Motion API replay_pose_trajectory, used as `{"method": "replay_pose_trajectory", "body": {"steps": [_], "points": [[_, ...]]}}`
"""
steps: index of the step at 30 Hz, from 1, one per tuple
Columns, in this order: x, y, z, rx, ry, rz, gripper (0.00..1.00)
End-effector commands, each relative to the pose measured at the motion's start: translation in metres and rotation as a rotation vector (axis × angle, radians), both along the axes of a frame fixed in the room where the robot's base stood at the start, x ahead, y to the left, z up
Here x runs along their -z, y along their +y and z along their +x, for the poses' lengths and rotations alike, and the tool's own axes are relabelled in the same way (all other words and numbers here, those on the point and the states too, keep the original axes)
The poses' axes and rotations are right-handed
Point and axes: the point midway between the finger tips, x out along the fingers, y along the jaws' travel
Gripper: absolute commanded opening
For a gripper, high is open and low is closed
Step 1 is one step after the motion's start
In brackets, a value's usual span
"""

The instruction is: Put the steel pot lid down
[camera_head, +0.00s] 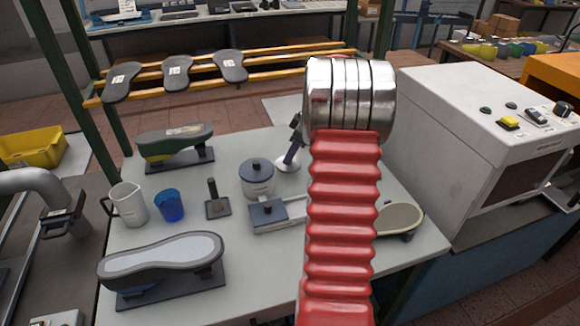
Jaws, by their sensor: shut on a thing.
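A small shiny steel disc, which looks like the steel pot lid (287,164), shows behind the grey pot (257,180) in the head view. My gripper (293,150) appears as a narrow dark shape rising from the disc, shut on it from above. My red ribbed arm and its chrome bands hide most of the wrist. I cannot tell whether the lid touches the table (240,135) or hangs just above it. The grey pot has a blue-grey cover with a dark knob.
On the table stand a white jug (129,204), a blue cup (169,205), a dark stand (217,200), a blue-grey box (268,215) and shoe forms (162,258). A white machine (480,140) borders the right. Bare tabletop shows behind the pot.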

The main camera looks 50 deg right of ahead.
Motion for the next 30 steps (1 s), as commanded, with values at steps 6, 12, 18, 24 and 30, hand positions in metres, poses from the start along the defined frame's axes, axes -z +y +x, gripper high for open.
{"method": "replay_pose_trajectory", "body": {"steps": [6, 12, 18, 24, 30], "points": [[0.029, 0.0, -0.001, 0.0, 0.004, 0.004, 0.0], [0.048, 0.0, -0.001, 0.001, 0.001, 0.002, 0.0], [0.048, 0.0, -0.001, 0.001, 0.001, 0.002, 0.0], [0.049, -0.001, -0.001, 0.002, 0.0, 0.001, 0.18], [0.049, -0.001, -0.001, 0.002, 0.0, 0.001, 0.32]]}}
